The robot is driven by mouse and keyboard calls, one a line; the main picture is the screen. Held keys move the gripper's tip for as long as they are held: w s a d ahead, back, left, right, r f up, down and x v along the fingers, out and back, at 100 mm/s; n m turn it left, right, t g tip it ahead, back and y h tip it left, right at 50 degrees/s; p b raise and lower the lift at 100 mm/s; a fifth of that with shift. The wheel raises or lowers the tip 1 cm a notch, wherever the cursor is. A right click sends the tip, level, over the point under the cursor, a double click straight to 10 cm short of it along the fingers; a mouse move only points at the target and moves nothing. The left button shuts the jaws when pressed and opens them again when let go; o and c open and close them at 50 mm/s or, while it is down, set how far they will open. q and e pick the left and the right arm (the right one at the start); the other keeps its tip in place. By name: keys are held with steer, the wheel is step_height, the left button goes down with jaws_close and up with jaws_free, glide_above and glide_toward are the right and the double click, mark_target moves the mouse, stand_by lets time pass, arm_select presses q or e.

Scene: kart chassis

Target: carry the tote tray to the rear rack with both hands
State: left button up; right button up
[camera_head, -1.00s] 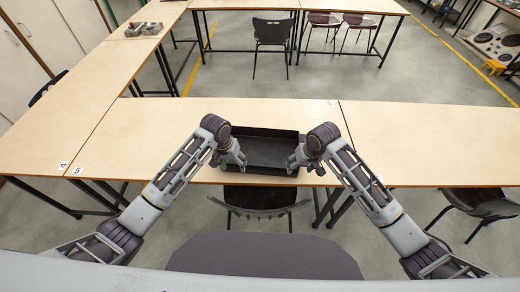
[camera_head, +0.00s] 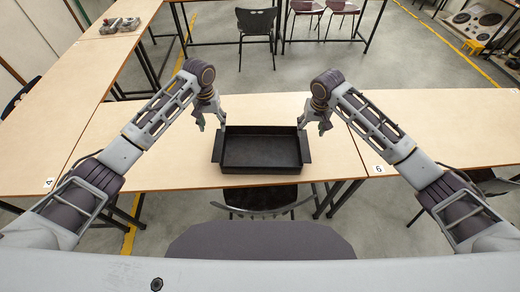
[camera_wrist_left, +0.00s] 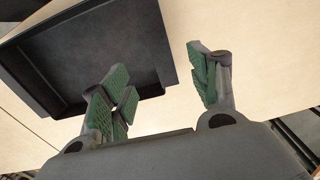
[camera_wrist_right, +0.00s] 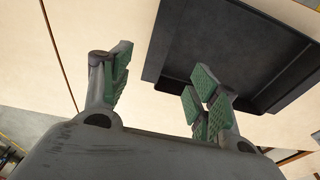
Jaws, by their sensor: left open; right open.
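The tote tray (camera_head: 262,169) is black, shallow and empty, and sits level on the wooden table. It has a lip at each short end. My left gripper (camera_head: 210,120) is open just beyond its left far corner, with green-padded fingers. My right gripper (camera_head: 315,122) is open near its right far corner. In the left wrist view, the tray (camera_wrist_left: 150,45) lies behind one finger pair of the left gripper (camera_wrist_left: 160,85). In the right wrist view, the tray (camera_wrist_right: 165,45) lies behind one finger pair of the right gripper (camera_wrist_right: 155,85). Neither gripper holds anything.
The table (camera_head: 170,165) has bare room on both sides of the tray. A chair (camera_head: 258,198) stands under its near edge. A side table (camera_head: 50,120) runs along the left, with small grey parts (camera_head: 120,25) at its far end. More chairs (camera_head: 257,25) stand behind.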

mark_target(219, 144)
arm_select(q)
steer(key=shift+s+d+r, duration=0.1)
arm_select(e)
steer(key=shift+s+d, duration=0.1)
arm_select(q)
steer(key=shift+f, duration=7)
arm_select(e)
steer(key=shift+w+f, duration=0.35)
steer(key=shift+f, duration=1.9)
steer(key=shift+w+f, duration=0.4)
steer(key=shift+f, duration=1.9)
steer(key=shift+w+f, duration=0.35)
steer(key=shift+f, duration=1.9)
arm_select(q)
jaws_close()
arm_select(e)
jaws_close()
arm_select(q)
steer(key=shift+r, duration=0.15)
arm_select(e)
steer(key=shift+w+r, duration=0.1)
steer(key=shift+r, duration=0.05)
